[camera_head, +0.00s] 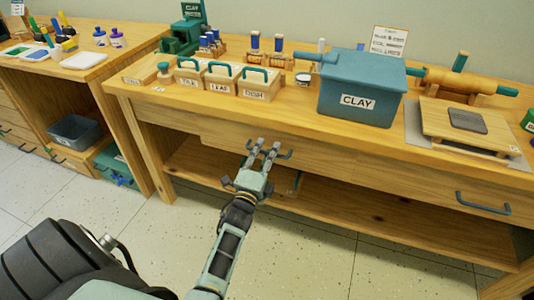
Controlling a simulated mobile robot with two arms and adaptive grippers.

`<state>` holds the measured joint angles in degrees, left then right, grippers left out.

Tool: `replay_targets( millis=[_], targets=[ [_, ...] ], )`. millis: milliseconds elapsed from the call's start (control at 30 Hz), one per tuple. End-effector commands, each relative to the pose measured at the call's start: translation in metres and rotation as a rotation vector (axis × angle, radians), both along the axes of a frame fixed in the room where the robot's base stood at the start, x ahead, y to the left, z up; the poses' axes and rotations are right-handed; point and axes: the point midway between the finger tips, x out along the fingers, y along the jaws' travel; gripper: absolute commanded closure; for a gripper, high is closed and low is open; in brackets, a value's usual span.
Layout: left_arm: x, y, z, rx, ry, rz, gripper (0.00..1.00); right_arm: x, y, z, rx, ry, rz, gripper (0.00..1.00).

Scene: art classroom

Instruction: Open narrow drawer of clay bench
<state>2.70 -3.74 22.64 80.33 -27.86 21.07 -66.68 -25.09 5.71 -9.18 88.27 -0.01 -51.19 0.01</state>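The clay bench (180,108) is a long wooden bench across the middle and right. A plain wooden drawer front (340,167) lies under its top, with a grey bar handle (286,155) near its left end. My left gripper (264,148) reaches up to this handle from below, its two fingers apart and overlapping the handle in the picture. Whether the fingers touch the handle is too small to tell. I cannot tell whether this drawer stands slightly out. Another grey handle (483,204) is on the front at the right. My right gripper is not in view.
On the bench top are labelled wooden boxes (222,82), a blue CLAY bin (360,92), a board (468,122) and a rolling pin (470,80). An open shelf (370,212) runs below. Another wooden bench stands at left. The tiled floor (310,255) in front is clear.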

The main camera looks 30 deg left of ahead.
Motion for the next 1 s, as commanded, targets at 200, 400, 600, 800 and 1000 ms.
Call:
replay_targets(
  millis=[200,400,600,800,1000],
  targets=[
    [0.0001,0.0000,-0.0005,0.000,0.001,0.000,0.73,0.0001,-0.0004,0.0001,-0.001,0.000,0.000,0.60],
    [-0.0001,-0.0001,-0.0006,-0.001,0.001,0.000,0.90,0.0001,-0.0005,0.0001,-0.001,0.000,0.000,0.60],
    [-0.0001,-0.0001,-0.0007,-0.001,0.002,0.000,1.00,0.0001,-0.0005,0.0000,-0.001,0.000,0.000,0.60],
    [-0.0002,-0.0001,-0.0010,-0.001,0.002,0.000,1.00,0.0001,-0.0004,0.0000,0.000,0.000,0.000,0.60],
    [-0.0003,-0.0002,-0.0011,-0.001,0.002,0.000,1.00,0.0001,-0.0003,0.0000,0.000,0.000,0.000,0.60]
  ],
)
